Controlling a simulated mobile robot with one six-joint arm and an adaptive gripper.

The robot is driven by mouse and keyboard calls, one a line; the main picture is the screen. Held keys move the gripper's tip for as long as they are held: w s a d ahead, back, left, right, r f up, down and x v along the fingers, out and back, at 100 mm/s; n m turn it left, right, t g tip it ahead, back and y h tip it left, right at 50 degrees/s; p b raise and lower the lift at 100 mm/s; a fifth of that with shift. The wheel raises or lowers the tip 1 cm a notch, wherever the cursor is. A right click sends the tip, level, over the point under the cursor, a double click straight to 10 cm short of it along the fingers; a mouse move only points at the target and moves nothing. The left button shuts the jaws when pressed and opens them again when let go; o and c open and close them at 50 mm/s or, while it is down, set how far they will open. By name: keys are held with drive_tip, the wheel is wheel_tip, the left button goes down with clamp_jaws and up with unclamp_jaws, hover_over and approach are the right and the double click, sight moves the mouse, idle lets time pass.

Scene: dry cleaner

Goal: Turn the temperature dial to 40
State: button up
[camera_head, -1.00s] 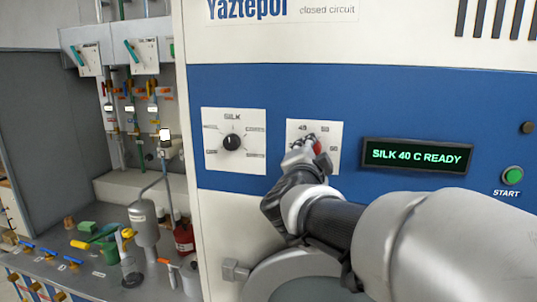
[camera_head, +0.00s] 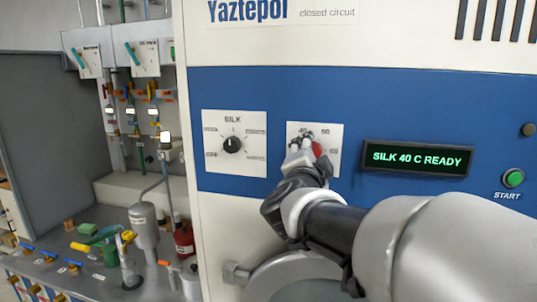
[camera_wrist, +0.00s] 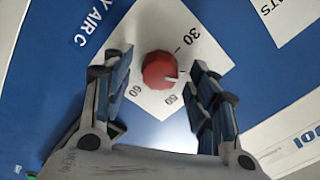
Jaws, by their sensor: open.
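The temperature dial is a red round knob (camera_wrist: 160,70) on a white plate (camera_wrist: 150,98) marked 30, 50 and 60 in the wrist view. Its white pointer mark faces the right finger, between 30 and 50; that stretch of the scale is partly hidden by the finger. My gripper (camera_wrist: 160,78) is open, with one finger on each side of the knob and gaps visible between. In the head view my gripper (camera_head: 302,146) covers much of the temperature plate (camera_head: 332,132), and a bit of red knob shows. The display (camera_head: 417,157) reads SILK 40 C READY.
A black SILK dial (camera_head: 232,144) on its own white plate is to the left. A green START button (camera_head: 513,178) is at the far right. A round door (camera_head: 290,275) is below my arm. A cluttered bench (camera_head: 95,275) stands at the left.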

drive_tip(key=v, duration=1.2)
